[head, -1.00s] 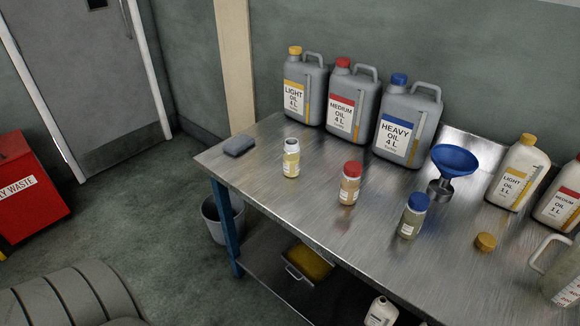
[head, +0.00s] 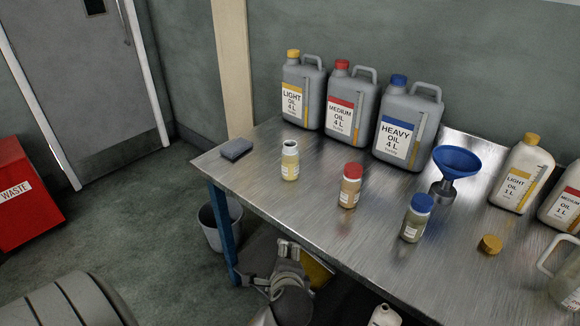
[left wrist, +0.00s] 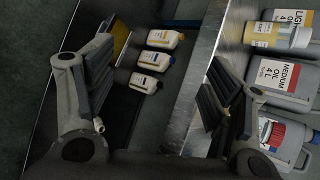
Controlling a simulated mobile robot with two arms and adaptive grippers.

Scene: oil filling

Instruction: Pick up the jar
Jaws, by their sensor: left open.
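An uncapped jar (head: 290,163) of yellow liquid stands upright near the table's left front side. A red-capped jar (head: 350,186) and a blue-capped jar (head: 417,218) stand to its right. My left gripper (head: 272,266) is open and empty, lower than the tabletop, in front of the table's front edge. The uncapped jar (left wrist: 278,36) shows at upper right there, beyond the right finger. My right gripper is in neither view.
The metal table (head: 265,200) has its front edge between my left gripper and the jars. Several large oil jugs (head: 408,125) stand behind the jars, with a blue funnel (head: 456,163) at right. A grey sponge-like block (head: 236,149) lies left. Small bottles (left wrist: 158,60) sit below.

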